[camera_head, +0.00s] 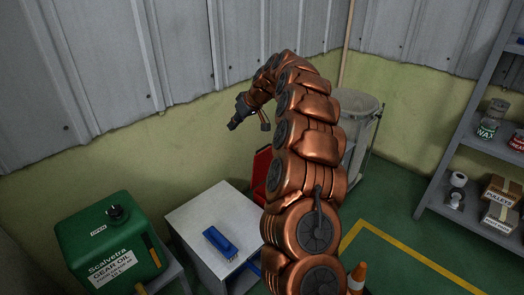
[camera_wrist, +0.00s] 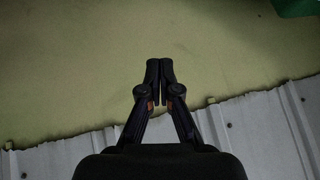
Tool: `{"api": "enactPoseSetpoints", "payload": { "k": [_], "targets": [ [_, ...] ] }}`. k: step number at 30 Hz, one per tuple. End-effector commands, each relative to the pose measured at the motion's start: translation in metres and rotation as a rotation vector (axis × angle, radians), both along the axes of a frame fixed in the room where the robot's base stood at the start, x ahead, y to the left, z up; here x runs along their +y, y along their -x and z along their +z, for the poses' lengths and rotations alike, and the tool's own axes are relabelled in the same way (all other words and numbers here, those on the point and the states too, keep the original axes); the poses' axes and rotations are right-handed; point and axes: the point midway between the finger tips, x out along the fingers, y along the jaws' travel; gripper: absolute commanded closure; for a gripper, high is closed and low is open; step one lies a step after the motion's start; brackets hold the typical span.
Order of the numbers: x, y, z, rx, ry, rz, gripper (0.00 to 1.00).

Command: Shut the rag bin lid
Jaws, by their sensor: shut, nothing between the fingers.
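My gripper (camera_head: 234,125) is shut and empty, held up in front of the green-yellow wall at the end of my copper arm. In the wrist view, its two fingers (camera_wrist: 160,65) are together, with only wall behind them. A red object (camera_head: 262,166) stands low behind my arm, to the right of the white cabinet, and is mostly hidden. It may be the rag bin or its raised lid; I cannot tell. My gripper is above it and to its left, apart from it. No lid shows in the wrist view.
A white cabinet (camera_head: 192,216) carries a blue brush-like object (camera_head: 220,243). A green gear oil can (camera_head: 108,240) stands at left. A grey container (camera_head: 358,106) stands behind my arm. A shelf (camera_head: 443,163) is at right, an orange cone (camera_head: 357,277) at the bottom.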

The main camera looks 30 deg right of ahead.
Motion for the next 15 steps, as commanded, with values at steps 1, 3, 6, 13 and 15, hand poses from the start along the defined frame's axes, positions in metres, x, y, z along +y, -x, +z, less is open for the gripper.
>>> {"api": "enactPoseSetpoints", "payload": {
  "k": [1, 3, 6, 13, 15],
  "targets": [
    [-0.025, -0.008, -0.021, -0.02, 0.017, -0.022, 1.0],
    [-0.056, -0.017, -0.036, -0.05, 0.049, -0.043, 1.0],
    [-0.094, -0.024, -0.053, -0.085, 0.094, -0.068, 1.0],
    [-0.147, -0.028, -0.076, -0.125, 0.168, -0.099, 1.0],
    [-0.153, -0.028, -0.078, -0.13, 0.177, -0.101, 1.0]
  ]
}}
